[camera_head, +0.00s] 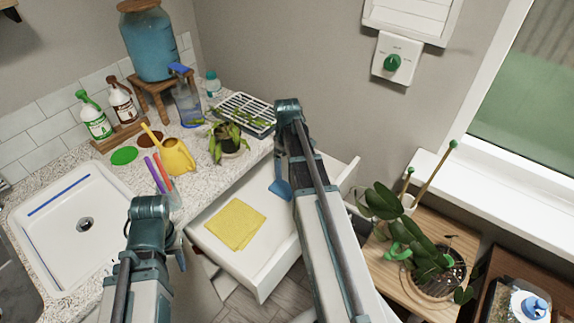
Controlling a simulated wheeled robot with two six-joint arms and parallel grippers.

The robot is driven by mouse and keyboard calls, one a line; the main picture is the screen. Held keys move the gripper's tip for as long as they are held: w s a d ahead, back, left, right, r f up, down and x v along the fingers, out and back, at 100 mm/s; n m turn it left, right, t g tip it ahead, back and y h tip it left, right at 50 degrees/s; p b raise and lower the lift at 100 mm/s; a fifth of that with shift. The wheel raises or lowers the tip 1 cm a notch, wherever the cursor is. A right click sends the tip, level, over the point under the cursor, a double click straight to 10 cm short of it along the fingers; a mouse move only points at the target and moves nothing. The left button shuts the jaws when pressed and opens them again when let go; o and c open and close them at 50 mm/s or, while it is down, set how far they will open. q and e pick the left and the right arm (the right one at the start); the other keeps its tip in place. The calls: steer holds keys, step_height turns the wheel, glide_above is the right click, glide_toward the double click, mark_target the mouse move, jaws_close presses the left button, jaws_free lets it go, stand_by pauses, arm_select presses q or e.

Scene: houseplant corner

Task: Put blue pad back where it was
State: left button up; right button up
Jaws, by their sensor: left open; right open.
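I cannot make out a blue pad for certain. A blue scoop-shaped piece (281,187) shows beside my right arm, over the open drawer; its upper part is partly hidden by the arm. A flat green disc (124,156) and a brown disc (150,139) lie on the counter. My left gripper (150,208) is open near the front edge of the counter, right of the sink. My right gripper (287,106) is open, reaching up past the drawer near the drying rack. The fingertips of both are mostly hidden, and I see nothing held.
The pulled-out white drawer (203,238) holds a yellow cloth (236,224). A yellow watering can (177,157), a potted plant (230,143) and a rack (246,111) crowd the counter. The sink (55,240) is at left. A wooden stand with plants (405,285) is at right.

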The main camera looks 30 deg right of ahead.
steer(key=shift+m+h, duration=0.4)
steer(key=shift+h, duration=0.2)
steer(key=s+a, duration=0.5)
steer(key=a, duration=0.5)
steer(key=s+a, duration=0.5)
steer(key=a, duration=0.5)
steer(key=s+a, duration=0.5)
steer(key=a, duration=0.6)
steer(key=shift+s, duration=0.25)
steer(key=shift+r, duration=0.1)
steer(key=shift+r, duration=0.3)
steer(key=shift+c, duration=0.2)
